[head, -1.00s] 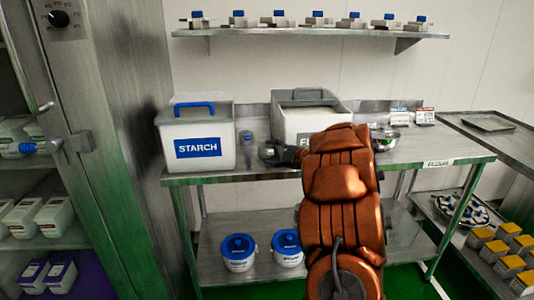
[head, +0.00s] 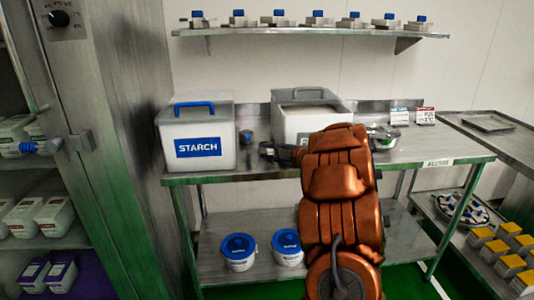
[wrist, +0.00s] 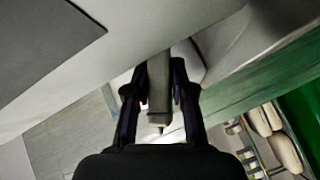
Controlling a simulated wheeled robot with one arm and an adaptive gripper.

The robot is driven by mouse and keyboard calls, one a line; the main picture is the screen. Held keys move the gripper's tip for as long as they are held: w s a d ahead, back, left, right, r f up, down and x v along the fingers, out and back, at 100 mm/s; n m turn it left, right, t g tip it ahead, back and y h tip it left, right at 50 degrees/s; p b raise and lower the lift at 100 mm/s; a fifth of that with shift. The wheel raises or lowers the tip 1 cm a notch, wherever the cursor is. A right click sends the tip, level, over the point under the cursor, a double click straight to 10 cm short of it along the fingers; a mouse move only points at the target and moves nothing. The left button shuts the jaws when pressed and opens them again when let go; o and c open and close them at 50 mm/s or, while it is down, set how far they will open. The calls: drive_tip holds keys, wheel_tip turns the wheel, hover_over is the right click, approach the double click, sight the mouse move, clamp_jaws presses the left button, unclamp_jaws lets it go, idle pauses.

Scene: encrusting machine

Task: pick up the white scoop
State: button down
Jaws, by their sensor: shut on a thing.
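In the wrist view, my gripper (wrist: 158,84) has both dark fingers close on either side of a pale grey bar, which looks like the handle of the white scoop (wrist: 158,72). A pale rounded shape behind the bar may be the scoop's bowl; I cannot tell for sure. In the head view, my gripper (head: 270,151) is low over the steel table, in front of the open white bin (head: 292,128). My orange arm hides part of that area, and the scoop cannot be made out there.
A lidded STARCH bin (head: 197,148) stands left of my gripper, with a small dark blue-topped item (head: 246,138) beside it. A metal bowl (head: 384,137) sits right of my arm. The steel table (head: 430,148) is clear toward its right end.

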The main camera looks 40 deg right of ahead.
drive_tip(key=shift+r, duration=0.1)
drive_tip(key=shift+r, duration=1.55)
drive_tip(key=shift+s+r, duration=0.15)
drive_tip(key=shift+r, duration=0.05)
drive_tip(key=s+a+r+b, duration=0.1)
drive_tip(key=s+a, duration=0.9)
drive_tip(key=s, duration=0.2)
drive_tip(key=shift+r, duration=0.15)
drive_tip(key=shift+a, duration=0.1)
drive_tip(key=c, duration=1.5)
unclamp_jaws()
clamp_jaws()
